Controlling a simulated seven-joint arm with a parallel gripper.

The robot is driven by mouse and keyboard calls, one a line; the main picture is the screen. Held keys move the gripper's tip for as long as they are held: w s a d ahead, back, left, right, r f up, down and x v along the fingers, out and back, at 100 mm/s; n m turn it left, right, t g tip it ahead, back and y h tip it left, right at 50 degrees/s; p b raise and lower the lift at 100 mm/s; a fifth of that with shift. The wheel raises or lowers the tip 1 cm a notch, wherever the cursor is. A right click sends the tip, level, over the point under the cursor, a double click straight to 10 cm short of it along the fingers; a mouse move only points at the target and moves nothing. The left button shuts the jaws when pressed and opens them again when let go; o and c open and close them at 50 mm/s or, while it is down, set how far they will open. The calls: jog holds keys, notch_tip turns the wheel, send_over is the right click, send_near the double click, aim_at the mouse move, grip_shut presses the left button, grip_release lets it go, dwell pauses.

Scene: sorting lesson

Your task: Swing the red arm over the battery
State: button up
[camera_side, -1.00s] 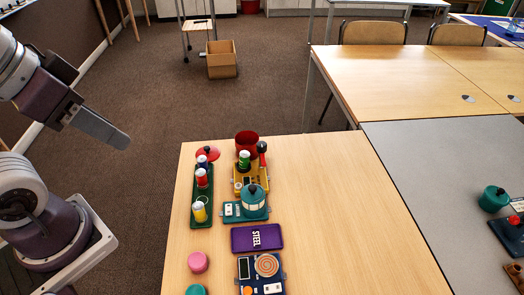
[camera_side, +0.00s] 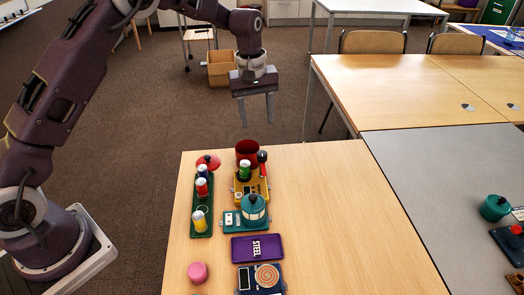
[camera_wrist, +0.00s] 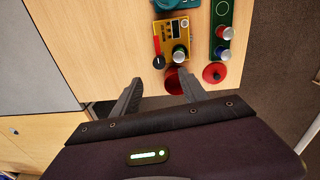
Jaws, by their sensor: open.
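A yellow tester (camera_side: 241,199) stands near the far edge of the table, with a green battery (camera_side: 244,170) upright on it. A red arm with a black knob (camera_side: 262,157) stands at its right side, beside the battery rather than over it. In the wrist view the yellow tester (camera_wrist: 171,34) shows from above, with the battery (camera_wrist: 179,54) and the black knob (camera_wrist: 158,62) apart from each other. My gripper (camera_side: 257,115) is open and empty, pointing down above the table's far edge, beyond the tester. It also shows in the wrist view (camera_wrist: 160,80).
A red cup (camera_side: 246,147) stands just behind the tester, below my gripper. A green rack (camera_side: 201,222) with several batteries and a red lid (camera_side: 208,160) are at left. A teal device (camera_side: 253,212), purple STEEL block (camera_side: 257,247) and pink knob (camera_side: 197,272) lie nearer.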

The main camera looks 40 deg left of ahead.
aim_at(262, 154)
jog(key=shift+n+g, duration=0.3)
jog(key=shift+n, duration=0.2)
jog(key=f, duration=0.4)
jog(key=w+f, duration=0.1)
jog(key=f, duration=0.4)
jog(key=w+f, duration=0.1)
jog(key=f, duration=0.3)
jog(key=shift+f, duration=0.3)
jog(key=shift+c, duration=0.4)
grip_shut()
